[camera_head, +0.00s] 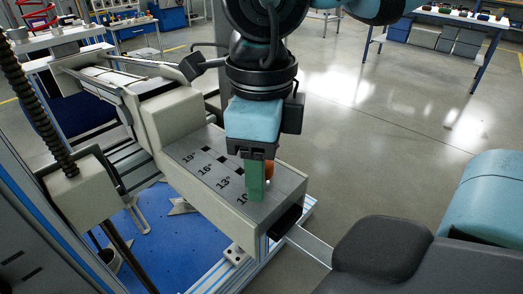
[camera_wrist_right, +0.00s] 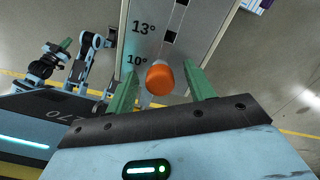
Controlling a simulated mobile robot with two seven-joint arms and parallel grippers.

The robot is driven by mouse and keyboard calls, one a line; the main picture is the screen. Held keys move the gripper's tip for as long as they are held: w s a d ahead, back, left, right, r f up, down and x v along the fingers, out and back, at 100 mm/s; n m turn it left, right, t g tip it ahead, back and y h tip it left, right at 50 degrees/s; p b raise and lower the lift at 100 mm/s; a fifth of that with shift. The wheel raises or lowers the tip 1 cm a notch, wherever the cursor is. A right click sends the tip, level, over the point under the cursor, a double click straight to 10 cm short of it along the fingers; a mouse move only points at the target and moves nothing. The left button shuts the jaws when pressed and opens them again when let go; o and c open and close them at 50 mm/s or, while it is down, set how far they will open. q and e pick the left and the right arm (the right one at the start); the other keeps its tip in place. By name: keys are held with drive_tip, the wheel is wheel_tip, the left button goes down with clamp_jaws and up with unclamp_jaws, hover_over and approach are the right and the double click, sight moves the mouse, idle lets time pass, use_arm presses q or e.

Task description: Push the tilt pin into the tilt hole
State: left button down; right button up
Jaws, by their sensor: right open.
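The tilt pin shows an orange rounded head (camera_wrist_right: 160,79) beside the 10° label in the right wrist view. In the head view a sliver of its orange head (camera_head: 269,171) shows behind the green fingers. My right gripper (camera_head: 257,181) points down over the 10° end of the grey scale plate (camera_head: 196,167). Its green fingers stand open on either side of the pin head in the right wrist view. The hole under the pin is hidden, and I cannot tell how deep the pin sits. My left gripper (camera_wrist_right: 66,45) is small at the far left there.
Black square holes (camera_head: 222,160) line the plate along the higher angle labels. The beige test machine (camera_head: 168,112) stands on a blue base (camera_head: 165,240). Open floor lies behind to the right.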

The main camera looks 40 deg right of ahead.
wheel_tip(320, 180, up, 2)
drive_tip(key=shift+w+r, duration=0.1)
drive_tip(key=shift+r, duration=0.15)
wheel_tip(320, 180, up, 4)
drive_tip(key=shift+p, duration=0.35)
drive_tip(key=shift+r, duration=0.65)
use_arm(q)
drive_tip(key=shift+w+r+t, duration=0.15)
drive_tip(key=shift+w+r, duration=0.25)
drive_tip(key=shift+w, duration=0.2)
drive_tip(key=shift+w+r+t, duration=0.15)
drive_tip(key=shift+w+r, duration=0.25)
drive_tip(key=shift+w, duration=0.15)
drive_tip(key=shift+w, duration=0.2)
drive_tip(key=shift+s, duration=0.1)
